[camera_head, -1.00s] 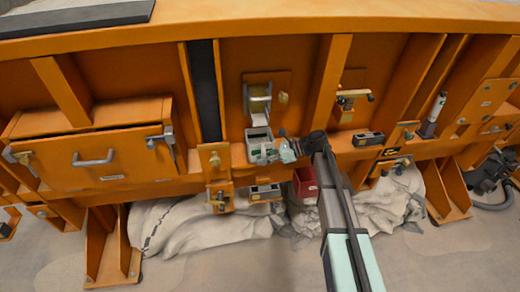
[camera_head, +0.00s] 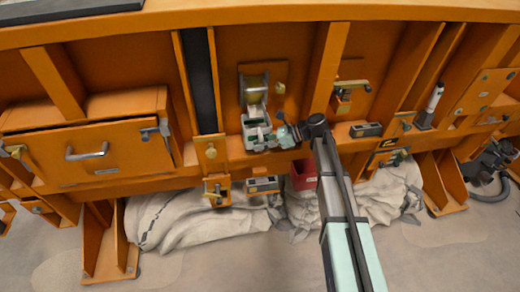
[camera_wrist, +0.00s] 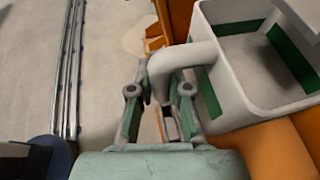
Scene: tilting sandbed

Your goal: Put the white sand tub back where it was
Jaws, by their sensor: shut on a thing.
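The white sand tub (camera_head: 257,138) is in front of the orange frame, just below the roller, in the head view. In the wrist view the tub (camera_wrist: 225,12) is at the upper right, with pale walls, green patches and a curved side handle (camera_wrist: 182,58). My gripper (camera_wrist: 160,98) is shut on this handle. In the head view my gripper (camera_head: 284,137) is at the tub's right side. I cannot tell whether the tub's underside touches the ledge.
A metal roller (camera_head: 254,90) is mounted above the tub. A red bin (camera_head: 304,174) is below my gripper. A small dark box (camera_head: 366,130) is on the ledge to the right. A drawer (camera_head: 90,150) with a handle is to the left. Pale sacks (camera_head: 190,220) lie below.

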